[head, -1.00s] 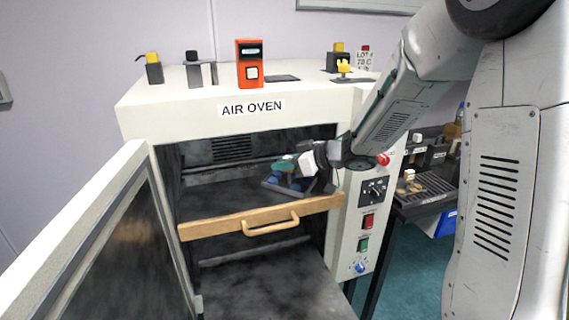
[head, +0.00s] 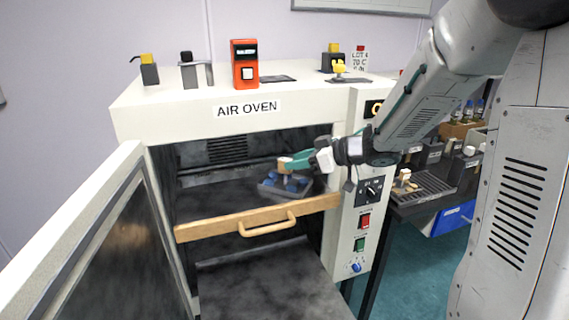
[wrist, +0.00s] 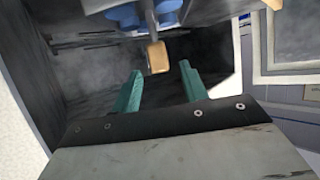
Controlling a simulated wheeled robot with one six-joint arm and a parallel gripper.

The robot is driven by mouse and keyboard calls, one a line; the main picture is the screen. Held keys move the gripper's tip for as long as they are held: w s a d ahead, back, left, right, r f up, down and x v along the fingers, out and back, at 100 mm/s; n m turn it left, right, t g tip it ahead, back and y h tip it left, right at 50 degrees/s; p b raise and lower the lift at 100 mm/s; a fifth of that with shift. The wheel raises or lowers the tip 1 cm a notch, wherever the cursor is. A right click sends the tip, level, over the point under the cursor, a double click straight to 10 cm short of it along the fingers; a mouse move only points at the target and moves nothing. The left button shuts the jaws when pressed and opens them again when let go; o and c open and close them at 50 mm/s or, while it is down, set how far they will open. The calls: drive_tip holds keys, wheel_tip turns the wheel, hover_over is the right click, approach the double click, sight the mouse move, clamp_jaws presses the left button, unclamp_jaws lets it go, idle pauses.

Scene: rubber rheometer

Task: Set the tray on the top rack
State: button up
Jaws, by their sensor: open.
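The tray (head: 268,190) is small and dark, with blue pieces and an upright post topped by a tan knob (head: 285,164). It sits inside the open air oven, on the upper rack (head: 215,203) behind the wooden front bar. My gripper (head: 296,162) is open at the oven mouth, its teal fingers close to the knob in the head view. In the wrist view the two teal fingers (wrist: 159,87) are spread and empty. The tan knob (wrist: 157,57) shows just beyond the fingertips, roughly between them, with the blue pieces (wrist: 143,13) at the top edge.
The oven door (head: 100,245) stands open at left. A wooden bar with a handle (head: 268,227) crosses the oven front. The control panel (head: 366,215) is close at right under my arm. Several small items, including an orange device (head: 244,64), stand on the oven top.

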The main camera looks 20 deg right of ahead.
drive_tip(key=s+d+r+m+t+h, duration=0.2)
drive_tip(key=s+d+r+m+h, duration=0.5)
drive_tip(key=d+r+h, duration=0.35)
drive_tip(key=s+a+f+g, duration=0.2)
drive_tip(key=s+a+g, duration=0.1)
drive_tip(key=s, duration=0.6)
drive_tip(key=s+a+f+m+g, duration=0.1)
drive_tip(key=s+a+f+g, duration=0.2)
drive_tip(key=s, duration=0.6)
drive_tip(key=s+a+f+m+g, duration=0.1)
drive_tip(key=s+a+g, duration=0.3)
drive_tip(key=s, duration=0.5)
drive_tip(key=shift+a+f+y, duration=0.2)
drive_tip(key=shift+f+y, duration=0.25)
drive_tip(key=shift+f, duration=0.35)
